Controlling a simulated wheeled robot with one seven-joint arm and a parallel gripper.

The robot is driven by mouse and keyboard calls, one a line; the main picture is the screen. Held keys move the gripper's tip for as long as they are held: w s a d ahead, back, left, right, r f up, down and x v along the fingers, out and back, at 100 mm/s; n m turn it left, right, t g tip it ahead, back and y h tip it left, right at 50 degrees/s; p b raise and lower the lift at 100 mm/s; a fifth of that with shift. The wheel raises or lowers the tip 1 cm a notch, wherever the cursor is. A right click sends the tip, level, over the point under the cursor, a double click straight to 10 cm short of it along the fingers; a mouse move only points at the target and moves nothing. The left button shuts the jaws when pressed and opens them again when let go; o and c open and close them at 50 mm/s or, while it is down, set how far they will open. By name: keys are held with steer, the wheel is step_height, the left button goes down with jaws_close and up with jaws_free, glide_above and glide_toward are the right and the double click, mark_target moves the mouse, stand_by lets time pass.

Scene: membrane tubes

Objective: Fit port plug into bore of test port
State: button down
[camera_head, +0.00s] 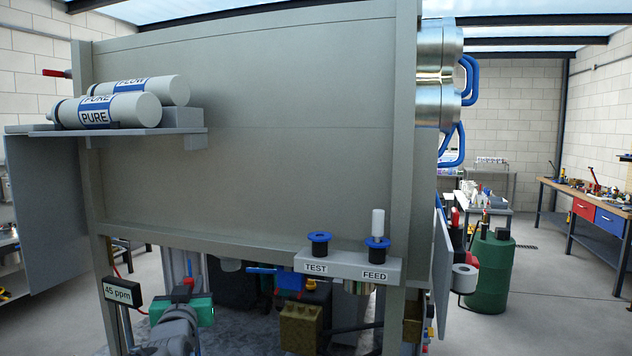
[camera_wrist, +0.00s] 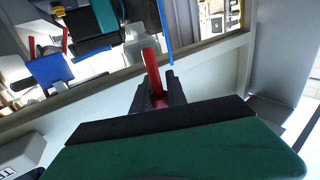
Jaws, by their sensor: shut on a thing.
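The test port (camera_head: 319,244), a blue-flanged fitting with a dark bore, stands on a grey block above the TEST label. My gripper (camera_head: 186,289) is low and to the left of it, clear of the block, beneath the frame's lower beam. In the wrist view my gripper (camera_wrist: 157,88) is shut on a slim red piece (camera_wrist: 152,72), which sticks out past the dark fingertips. The red piece also shows small in the head view (camera_head: 188,281). I cannot tell for sure that it is the port plug. The bore is not visible in the wrist view.
A blue FEED port (camera_head: 378,243) with a white cylinder (camera_head: 378,222) upright in it shares the block. A 45 ppm display (camera_head: 117,291) hangs on the left post. A brass-coloured block (camera_head: 301,328) is below the ports.

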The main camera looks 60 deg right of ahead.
steer(key=s+d+r+m+g+h+p, duration=0.1)
steer(key=s+d+r+m+g+p, duration=0.1)
steer(key=s+r, duration=0.4)
steer(key=s+d+r+m+g+h+p, duration=0.1)
steer(key=s+d+r+m+g+p, duration=0.1)
steer(key=s+d+r+g, duration=0.2)
steer(key=s+d+r+m+g+h+p, duration=0.1)
steer(key=s+d+r+m+g+p, duration=0.1)
steer(key=s+d+r, duration=0.6)
steer(key=shift+d+r+m+g+h, duration=0.1)
steer(key=shift+r+m+g+h, duration=0.35)
steer(key=shift+g, duration=0.25)
steer(key=s+r+g, duration=0.1)
steer(key=s, duration=0.1)
steer(key=s+d+r+m+g+p, duration=0.1)
steer(key=s+r, duration=0.1)
steer(key=s+d+r+m+g, duration=0.1)
steer(key=s, duration=0.2)
steer(key=shift+s+r, duration=0.1)
steer(key=shift+r, duration=0.05)
steer(key=shift+a, duration=0.2)
steer(key=shift+f+b, duration=0.55)
steer(key=shift+b, duration=0.15)
step_height(320, 180, down, 5)
steer(key=b, duration=0.5)
steer(key=shift+r, duration=0.1)
steer(key=shift+b, duration=0.7)
